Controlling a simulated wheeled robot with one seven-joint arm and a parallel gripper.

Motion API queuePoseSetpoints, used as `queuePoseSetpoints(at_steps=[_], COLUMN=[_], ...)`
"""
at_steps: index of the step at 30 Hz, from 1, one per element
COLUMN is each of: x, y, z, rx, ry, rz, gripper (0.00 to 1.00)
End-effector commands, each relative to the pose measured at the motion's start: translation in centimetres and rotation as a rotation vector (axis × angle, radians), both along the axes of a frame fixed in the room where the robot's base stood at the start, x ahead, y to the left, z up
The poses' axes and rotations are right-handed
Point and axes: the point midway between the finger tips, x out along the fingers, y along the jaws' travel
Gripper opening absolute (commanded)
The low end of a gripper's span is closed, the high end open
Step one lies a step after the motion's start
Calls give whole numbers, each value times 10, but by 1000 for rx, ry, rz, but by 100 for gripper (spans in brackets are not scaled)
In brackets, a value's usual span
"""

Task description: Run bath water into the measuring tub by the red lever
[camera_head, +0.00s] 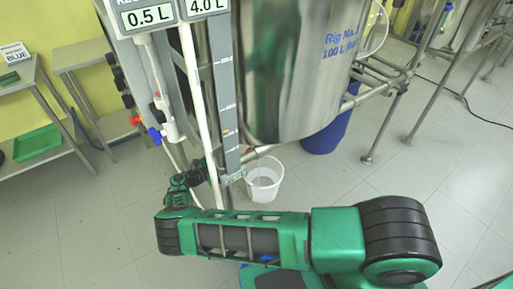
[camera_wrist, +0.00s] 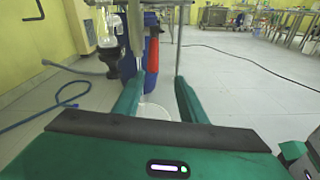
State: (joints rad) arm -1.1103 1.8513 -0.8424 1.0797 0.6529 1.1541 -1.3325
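The white measuring tub (camera_head: 264,184) stands on the floor below the steel bath vessel (camera_head: 300,70), and its inside looks empty. In the wrist view part of the tub (camera_wrist: 153,112) shows low between my fingers. A red, upright lever-like part (camera_wrist: 152,56) shows ahead of my gripper (camera_wrist: 157,82), between the lines of the fingers. The two green fingers are apart, with nothing clearly held between them. I cannot tell how far the red part is from the fingertips. In the head view my arm reaches low beside the vessel, and the fingertips are hard to make out.
A blue drum (camera_head: 328,134) stands behind the tub under the vessel. Steel frame legs (camera_head: 384,118) stand to the right. A shelf with a green tray (camera_head: 38,142) is at left. A blue hose (camera_wrist: 45,115) lies on the floor. Open floor lies at right.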

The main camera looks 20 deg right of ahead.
Motion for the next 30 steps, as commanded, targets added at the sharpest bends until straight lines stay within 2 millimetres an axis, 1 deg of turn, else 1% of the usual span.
queuePoseSetpoints(at_steps=[3, 7, 11, 14, 24, 30], x=[6, 10, 13, 17, 40, 49], y=[1, 2, -4, -16, -69, -88], z=[2, 4, 5, 5, 5, 5], rx=[-64, -96, -103, -102, -101, -100], ry=[-17, -26, -28, -28, -27, -29], rz=[50, 76, 81, 79, 78, 81], gripper=[38, 38, 38, 38, 38, 38])
